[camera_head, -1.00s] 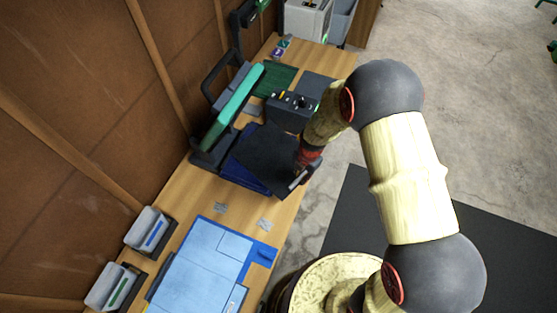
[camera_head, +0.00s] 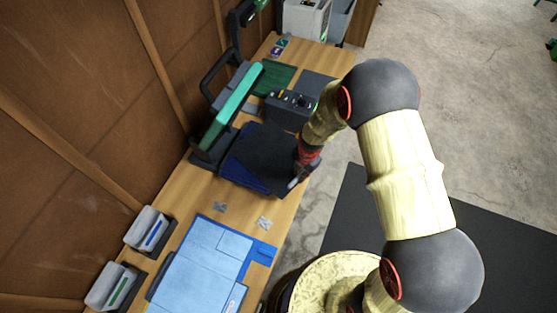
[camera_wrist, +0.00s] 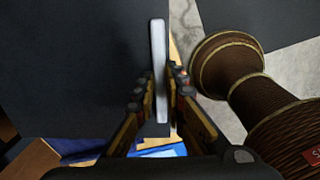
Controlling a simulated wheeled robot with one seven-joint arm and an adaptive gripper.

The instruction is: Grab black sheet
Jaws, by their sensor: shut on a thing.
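The black sheet (camera_head: 268,148) lies over a dark blue stack (camera_head: 238,172) on the wooden workbench, in front of a press with a green lever. In the wrist view the black sheet (camera_wrist: 75,65) fills the left side, and a pale grey strip (camera_wrist: 158,70) runs along its right edge. My gripper (camera_head: 298,178) is at the sheet's front right edge, near the bench's edge. In the wrist view my gripper (camera_wrist: 160,88) has a finger on each side of the pale strip and is shut on the sheet's edge. The exact finger contact is partly hidden.
The press's green lever (camera_head: 232,105) rises behind the stack. A dark control box (camera_head: 290,108) stands just beyond the sheet. A light blue mat (camera_head: 200,258) and grey bins (camera_head: 148,228) are nearer. The floor at right is open, with a black mat (camera_head: 400,225).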

